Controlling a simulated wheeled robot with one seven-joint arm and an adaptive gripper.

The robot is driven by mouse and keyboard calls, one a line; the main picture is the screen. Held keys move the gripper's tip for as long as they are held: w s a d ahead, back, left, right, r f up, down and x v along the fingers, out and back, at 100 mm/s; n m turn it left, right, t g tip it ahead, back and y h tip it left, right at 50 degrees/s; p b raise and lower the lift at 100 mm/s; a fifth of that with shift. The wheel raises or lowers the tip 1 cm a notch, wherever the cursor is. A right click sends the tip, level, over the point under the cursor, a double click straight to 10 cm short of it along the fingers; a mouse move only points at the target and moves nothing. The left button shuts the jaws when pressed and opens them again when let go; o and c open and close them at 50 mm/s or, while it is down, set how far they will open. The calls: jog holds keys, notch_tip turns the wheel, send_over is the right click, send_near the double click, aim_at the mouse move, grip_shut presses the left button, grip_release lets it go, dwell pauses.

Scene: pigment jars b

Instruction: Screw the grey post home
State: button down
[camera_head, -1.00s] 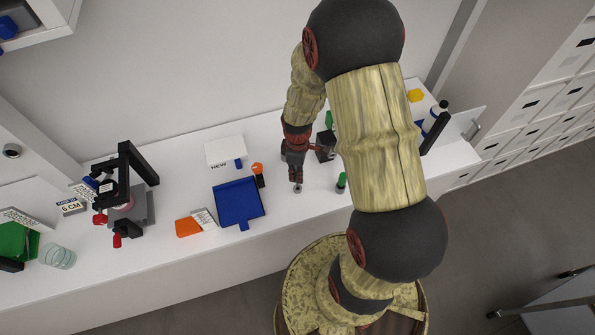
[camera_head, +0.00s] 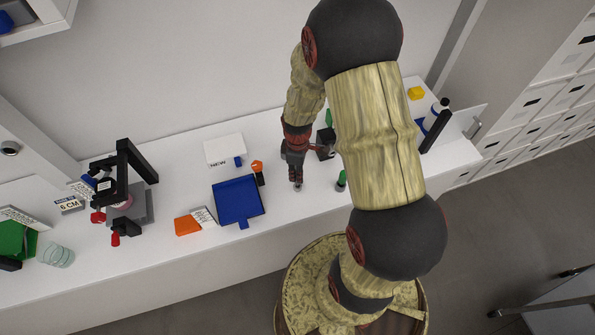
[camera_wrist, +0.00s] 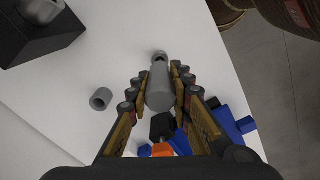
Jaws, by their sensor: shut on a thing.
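The grey post (camera_wrist: 159,90) is between the two fingers of my gripper (camera_wrist: 160,92) in the wrist view, and the gripper is shut on it. A smaller grey round piece (camera_wrist: 160,56) shows at the post's far end; I cannot tell whether they are joined. In the head view my gripper (camera_head: 297,182) points down at the white counter, with a small grey tip under it. A short hollow grey cylinder (camera_wrist: 101,98) lies apart to the left in the wrist view. A black block (camera_wrist: 45,40) with a grey round part on top stands at the upper left.
A blue tray (camera_head: 238,203) and a black and orange item (camera_head: 258,170) are left of my gripper on the counter (camera_head: 280,215). A small green-topped item (camera_head: 341,181) stands to its right. A black stand (camera_head: 125,180) is farther left. The counter's front edge is close.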

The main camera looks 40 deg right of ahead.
jog(key=shift+f+b, duration=0.4)
jog(key=shift+f, duration=0.15)
jog(key=c, duration=1.8)
grip_release()
jog(key=shift+c, duration=0.2)
jog(key=n, duration=1.2)
jog(key=shift+n, duration=0.4)
jog(key=shift+c, duration=0.6)
grip_shut()
